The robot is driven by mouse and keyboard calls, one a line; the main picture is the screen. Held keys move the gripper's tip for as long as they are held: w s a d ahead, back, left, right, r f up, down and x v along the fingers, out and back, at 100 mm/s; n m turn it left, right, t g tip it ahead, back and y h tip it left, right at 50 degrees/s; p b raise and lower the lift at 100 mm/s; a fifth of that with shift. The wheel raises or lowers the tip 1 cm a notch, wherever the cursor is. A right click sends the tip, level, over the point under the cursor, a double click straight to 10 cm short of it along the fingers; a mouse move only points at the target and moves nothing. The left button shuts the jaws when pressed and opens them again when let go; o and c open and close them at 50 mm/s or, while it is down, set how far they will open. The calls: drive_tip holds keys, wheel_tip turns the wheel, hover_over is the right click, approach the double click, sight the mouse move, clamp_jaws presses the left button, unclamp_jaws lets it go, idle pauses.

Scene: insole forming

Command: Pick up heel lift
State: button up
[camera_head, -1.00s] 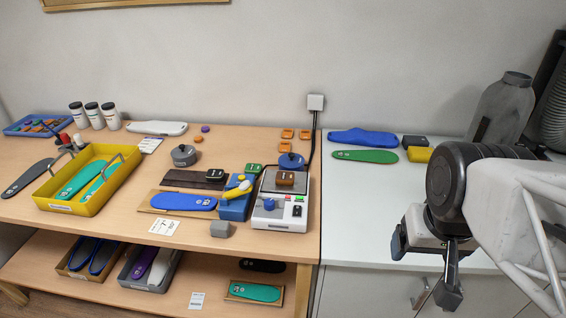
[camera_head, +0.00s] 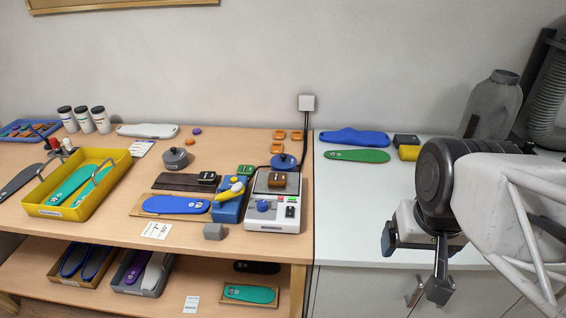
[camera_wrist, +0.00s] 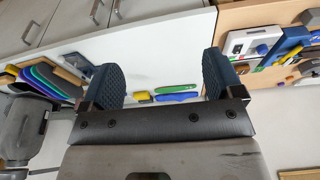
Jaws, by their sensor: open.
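My gripper (camera_head: 413,264) is open and empty in the head view, over the front of the white counter at the right. The wrist view shows its two dark fingers (camera_wrist: 163,82) spread apart with nothing between them. No part is clearly marked as the heel lift. All lie well left of my gripper.
The white device (camera_head: 287,222) stands at the wooden table's right edge. A yellow tray (camera_head: 57,211) with teal insoles is at left. A blue insole (camera_head: 354,138), green insole (camera_head: 357,156) and yellow block (camera_head: 409,153) lie on the counter. A grey bottle (camera_head: 492,103) stands behind my arm.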

drive_tip(key=w+a+r+m, duration=0.1)
drive_tip(key=w+a+m, duration=0.1)
drive_tip(key=w, duration=0.4)
drive_tip(key=w+a+r+m, duration=0.1)
drive_tip(key=w+a+m, duration=0.15)
drive_tip(key=w, duration=0.35)
drive_tip(key=m+g, duration=0.3)
drive_tip(key=m, duration=1)
hover_over(277, 177)
drive_tip(key=f, duration=1.3)
drive_tip(key=shift+s+d+f, duration=0.2)
drive_tip(key=shift+s+f, duration=0.05)
drive_tip(key=shift+f, duration=0.15)
drive_tip(key=shift+w+a+f, duration=0.15)
drive_tip(key=shift+a+f, duration=0.05)
drive_tip(key=shift+f, duration=0.1)
drive_tip(key=shift+f, duration=1.15)
drive_tip(key=shift+f, duration=0.15)
